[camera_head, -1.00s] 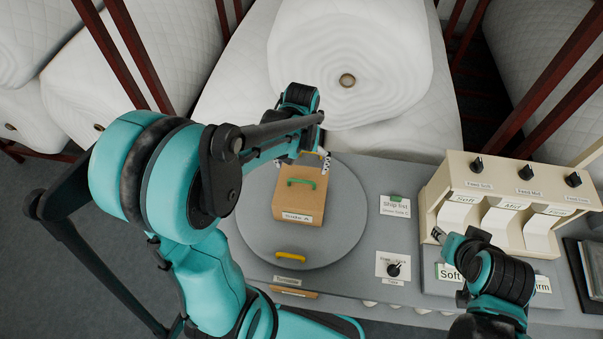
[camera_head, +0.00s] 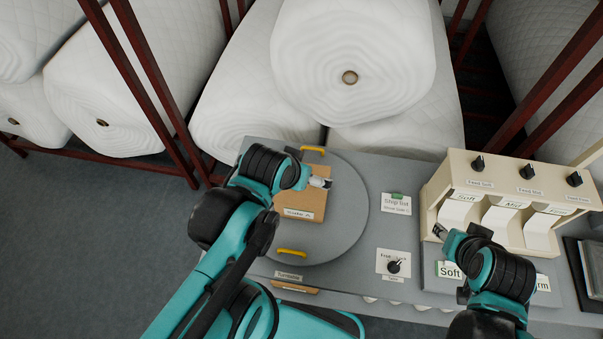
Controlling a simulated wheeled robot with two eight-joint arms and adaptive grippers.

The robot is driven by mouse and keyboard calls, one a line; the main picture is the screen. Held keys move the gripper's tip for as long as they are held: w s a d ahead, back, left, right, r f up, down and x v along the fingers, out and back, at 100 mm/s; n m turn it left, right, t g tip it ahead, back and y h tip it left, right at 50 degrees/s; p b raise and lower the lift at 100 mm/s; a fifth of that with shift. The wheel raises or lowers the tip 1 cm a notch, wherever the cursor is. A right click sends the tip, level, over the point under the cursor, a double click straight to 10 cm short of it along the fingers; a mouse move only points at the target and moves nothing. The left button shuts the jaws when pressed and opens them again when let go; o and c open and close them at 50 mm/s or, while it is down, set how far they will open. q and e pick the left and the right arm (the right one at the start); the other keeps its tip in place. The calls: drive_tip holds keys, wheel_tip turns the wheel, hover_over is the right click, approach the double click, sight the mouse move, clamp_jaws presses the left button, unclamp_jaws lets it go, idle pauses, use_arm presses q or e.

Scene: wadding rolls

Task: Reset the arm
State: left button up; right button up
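My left arm reaches in from the lower left. Its gripper (camera_head: 320,182) is over the brown box (camera_head: 306,205), small and partly hidden by my wrist; I cannot tell whether its fingers are open or shut. The box sits on the round grey turntable (camera_head: 345,225), with a label on its front face. The green handle on its top is hidden behind my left wrist. My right gripper (camera_head: 438,231) is at the left front of the cream feed box (camera_head: 432,196); its fingers are too small to read.
Yellow handles stand at the turntable's back (camera_head: 313,149) and front (camera_head: 291,252). A green-marked label plate (camera_head: 397,203) and a knob plate (camera_head: 393,265) lie to the right. White wadding rolls (camera_head: 352,45) rest behind, between dark red posts (camera_head: 150,90).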

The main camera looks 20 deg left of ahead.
idle(0.4)
wheel_tip(320, 180, down, 17)
drive_tip(key=b, duration=1.7)
drive_tip(key=shift+f, duration=0.1)
